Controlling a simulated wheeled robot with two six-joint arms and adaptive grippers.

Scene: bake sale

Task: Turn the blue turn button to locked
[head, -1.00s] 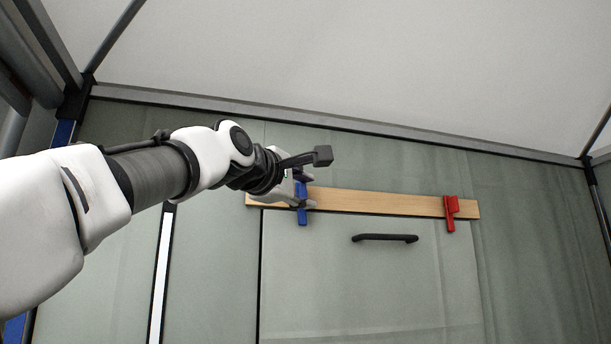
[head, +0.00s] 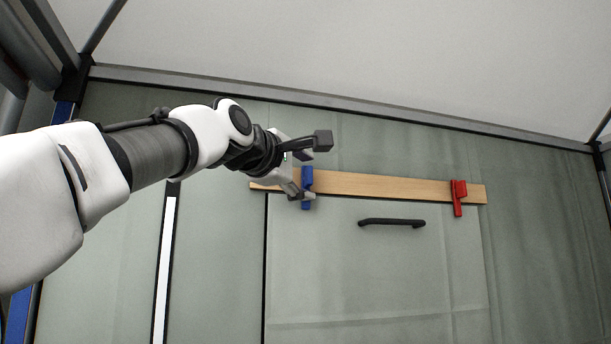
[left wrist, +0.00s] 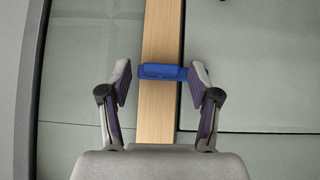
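The blue turn button (head: 307,188) is upright on a wooden rail (head: 390,187) in the head view, its lower end hanging below the rail over a pale panel (head: 370,280). My left gripper (head: 303,176) is at the button, one finger near its top and one near its lower end. In the left wrist view the blue button (left wrist: 165,71) lies across the rail between the two spread fingertips of my left gripper (left wrist: 160,80). The right fingertip overlaps the button's end; I cannot tell if they touch. My right gripper is not in view.
A red turn button (head: 458,197) is on the right part of the rail, its lower end also over the panel. A black handle (head: 391,222) is on the panel below the rail. The space in front of the rail's middle is clear.

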